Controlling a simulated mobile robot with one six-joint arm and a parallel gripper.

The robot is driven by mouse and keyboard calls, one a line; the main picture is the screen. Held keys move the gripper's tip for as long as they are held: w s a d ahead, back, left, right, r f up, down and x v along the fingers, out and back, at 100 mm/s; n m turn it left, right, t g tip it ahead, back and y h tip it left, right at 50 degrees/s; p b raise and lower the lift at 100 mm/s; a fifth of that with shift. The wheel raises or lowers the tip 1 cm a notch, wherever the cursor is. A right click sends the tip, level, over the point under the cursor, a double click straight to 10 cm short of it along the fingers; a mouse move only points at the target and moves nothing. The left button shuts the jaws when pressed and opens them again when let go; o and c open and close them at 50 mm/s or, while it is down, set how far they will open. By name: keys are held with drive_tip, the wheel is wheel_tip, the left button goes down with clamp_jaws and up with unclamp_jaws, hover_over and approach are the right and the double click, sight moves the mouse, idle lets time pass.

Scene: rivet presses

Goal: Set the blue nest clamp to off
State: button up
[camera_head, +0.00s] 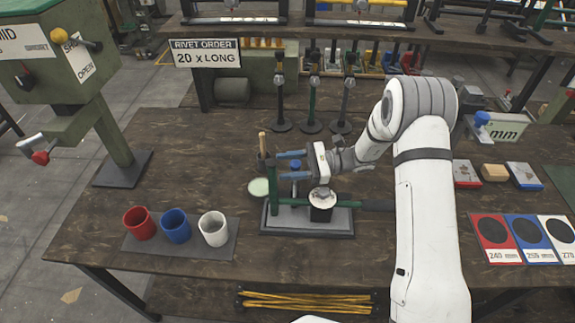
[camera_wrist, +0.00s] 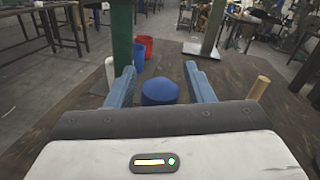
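A green-posted press on a grey base plate (camera_head: 285,222) stands mid-table, with a round pale-topped black nest (camera_head: 321,199) on it. A blue knob (camera_wrist: 160,91), which looks like the blue nest clamp, sits ahead of my gripper in the wrist view. It shows partly in the head view (camera_head: 295,166). My gripper (camera_head: 281,166) points left across the press, its two blue fingers apart. In the wrist view, the fingers (camera_wrist: 159,68) stand either side of the knob with gaps showing, and nothing is gripped. I cannot read the clamp's setting.
The green post (camera_wrist: 122,40) rises close by my left finger in the wrist view. A wooden handle (camera_head: 263,144) stands at the press. Red (camera_head: 140,223), blue (camera_head: 175,226) and white (camera_head: 213,229) cups are front left. Another blue knob (camera_head: 482,118) is on a right-hand device.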

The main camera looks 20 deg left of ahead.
clamp_jaws()
